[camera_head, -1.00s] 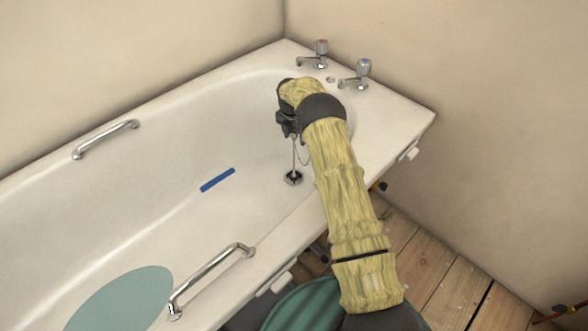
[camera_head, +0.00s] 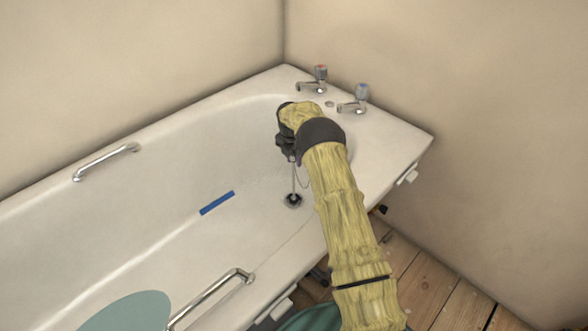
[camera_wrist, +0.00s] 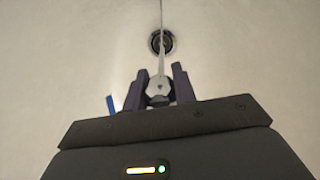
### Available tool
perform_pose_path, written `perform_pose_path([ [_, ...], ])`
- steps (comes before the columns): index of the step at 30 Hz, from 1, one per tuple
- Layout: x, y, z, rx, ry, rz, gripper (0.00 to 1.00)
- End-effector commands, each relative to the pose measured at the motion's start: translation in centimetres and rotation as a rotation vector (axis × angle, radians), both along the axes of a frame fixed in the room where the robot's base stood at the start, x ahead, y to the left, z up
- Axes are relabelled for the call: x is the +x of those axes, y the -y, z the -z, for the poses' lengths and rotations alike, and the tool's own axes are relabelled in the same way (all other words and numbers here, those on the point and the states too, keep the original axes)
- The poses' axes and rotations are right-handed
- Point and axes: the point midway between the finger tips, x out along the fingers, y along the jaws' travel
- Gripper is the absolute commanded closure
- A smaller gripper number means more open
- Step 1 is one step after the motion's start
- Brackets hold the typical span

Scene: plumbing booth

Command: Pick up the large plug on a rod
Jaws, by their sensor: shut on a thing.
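The large plug (camera_head: 293,198) is a dark disc on a thin upright rod, at the drain in the bath's floor. My gripper (camera_head: 287,150) is above it, shut on the top end of the rod. In the wrist view my gripper (camera_wrist: 159,85) has both dark fingers closed around a pale grey end piece. The thin rod (camera_wrist: 162,18) runs from there past the dark round drain (camera_wrist: 160,42). A fine chain (camera_head: 303,180) hangs beside the rod. I cannot tell for sure whether the plug is clear of the drain.
The white bath (camera_head: 150,190) has two taps (camera_head: 313,80) (camera_head: 354,100) at its far end. Grab rails (camera_head: 105,162) (camera_head: 210,295) are on both sides. A blue strip (camera_head: 217,203) lies left of the drain, and a teal mat (camera_head: 130,312) is nearer.

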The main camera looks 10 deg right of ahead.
Motion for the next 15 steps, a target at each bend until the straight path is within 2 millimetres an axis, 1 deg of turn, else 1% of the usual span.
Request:
perform_pose_path([
  [1,0.1,0.0,-0.9,0.001,0.002,0.001,1.00],
  [5,0.1,0.0,-3.1,0.001,0.003,0.001,1.00],
  [12,0.1,0.0,-7.9,0.001,0.004,0.001,1.00],
  [15,0.0,0.0,-9.0,0.001,0.001,0.001,1.00],
])
